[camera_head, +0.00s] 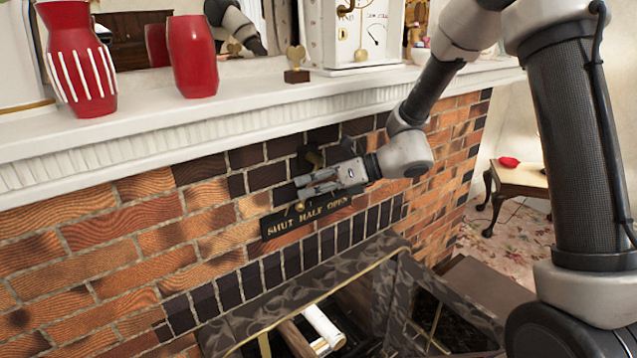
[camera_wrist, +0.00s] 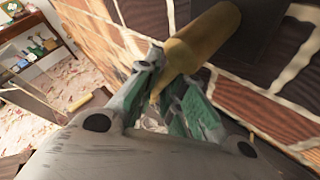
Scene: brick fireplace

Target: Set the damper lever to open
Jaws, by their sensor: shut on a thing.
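A dark plate (camera_head: 306,217) lettered SHUT, HALF, OPEN in gold is fixed to the brick fireplace front, below the mantel. My gripper (camera_head: 308,188) is just above the plate, its fingers pointing left along the wall. In the wrist view, the brass-coloured damper lever (camera_wrist: 203,38) is a thick rounded bar running down between the green-padded fingers (camera_wrist: 167,92). The gripper is shut on it. In the head view the fingers hide most of the lever, and only small brass bits show by the plate. I cannot tell exactly which word the lever points to.
The white mantel (camera_head: 200,122) juts out above my gripper. It holds a striped red vase (camera_head: 77,60), a plain red vase (camera_head: 191,57) and a white clock (camera_head: 358,35). The firebox (camera_head: 330,290) with its dark surround opens below. A small table (camera_head: 515,178) stands at right.

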